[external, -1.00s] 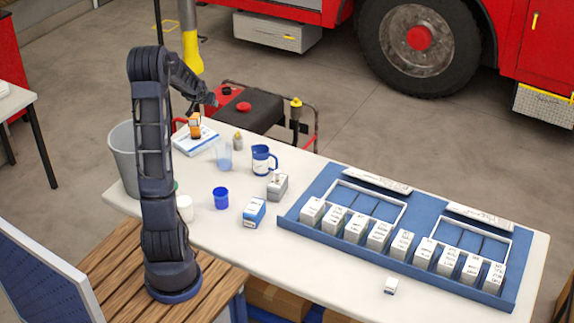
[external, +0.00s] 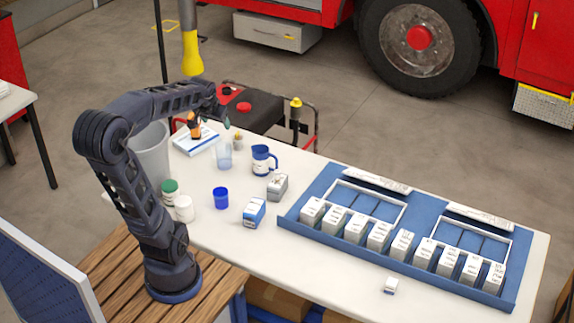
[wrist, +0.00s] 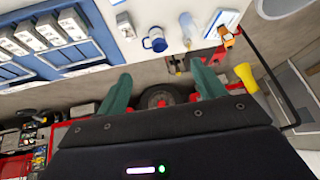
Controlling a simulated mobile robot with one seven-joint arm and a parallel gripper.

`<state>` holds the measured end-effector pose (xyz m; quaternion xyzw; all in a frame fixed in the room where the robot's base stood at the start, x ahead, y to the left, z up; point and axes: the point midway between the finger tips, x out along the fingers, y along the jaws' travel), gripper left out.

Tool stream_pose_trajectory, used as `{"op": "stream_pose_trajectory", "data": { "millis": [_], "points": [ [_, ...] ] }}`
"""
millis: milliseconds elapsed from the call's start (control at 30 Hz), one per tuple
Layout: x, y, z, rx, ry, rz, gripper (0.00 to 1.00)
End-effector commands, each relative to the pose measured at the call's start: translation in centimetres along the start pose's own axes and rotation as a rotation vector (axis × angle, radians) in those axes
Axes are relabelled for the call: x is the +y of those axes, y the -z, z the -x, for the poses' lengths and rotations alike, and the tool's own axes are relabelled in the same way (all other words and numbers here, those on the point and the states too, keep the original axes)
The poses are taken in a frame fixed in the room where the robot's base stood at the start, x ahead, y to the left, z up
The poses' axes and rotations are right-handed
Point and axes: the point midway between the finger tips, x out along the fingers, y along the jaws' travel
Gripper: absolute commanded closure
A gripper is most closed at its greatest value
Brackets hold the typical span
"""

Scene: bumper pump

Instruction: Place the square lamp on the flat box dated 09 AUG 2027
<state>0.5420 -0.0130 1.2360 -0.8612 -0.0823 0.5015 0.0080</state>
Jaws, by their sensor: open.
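A small orange and black object (external: 195,124), possibly the square lamp, stands on or against a white and blue flat item (external: 196,143) at the table's far left. It also shows in the wrist view (wrist: 227,36). Two white flat boxes, one left (external: 371,181) and one right (external: 478,215), lie along the back of the blue rack (external: 290,216). Their dates are too small to read. My gripper (external: 224,116) is open and empty, held above the table's back left, close to the orange object in the picture. Its green fingers are spread in the wrist view (wrist: 161,78).
A clear cup (external: 223,155), a blue mug (external: 262,161), a grey box (external: 277,187), a blue cup (external: 220,198) and a blue-white box (external: 254,212) stand mid-table. Several white cartons fill the rack's front. A grey bin (external: 152,150) stands left.

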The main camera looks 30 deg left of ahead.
Motion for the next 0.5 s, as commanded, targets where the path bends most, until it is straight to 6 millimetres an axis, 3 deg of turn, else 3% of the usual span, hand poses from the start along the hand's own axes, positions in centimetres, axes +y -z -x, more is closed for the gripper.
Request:
{"op": "stream_pose_trajectory", "data": {
  "millis": [200, 400, 500],
  "points": [
    [2.5, -6.4, 4.2, -0.043, -0.058, -0.031, 0.31],
    [3.9, -11.9, 6.7, -0.086, -0.112, -0.058, 0.31],
    [4.3, -13.7, 7.4, -0.101, -0.132, -0.069, 0.31]
  ]
}}
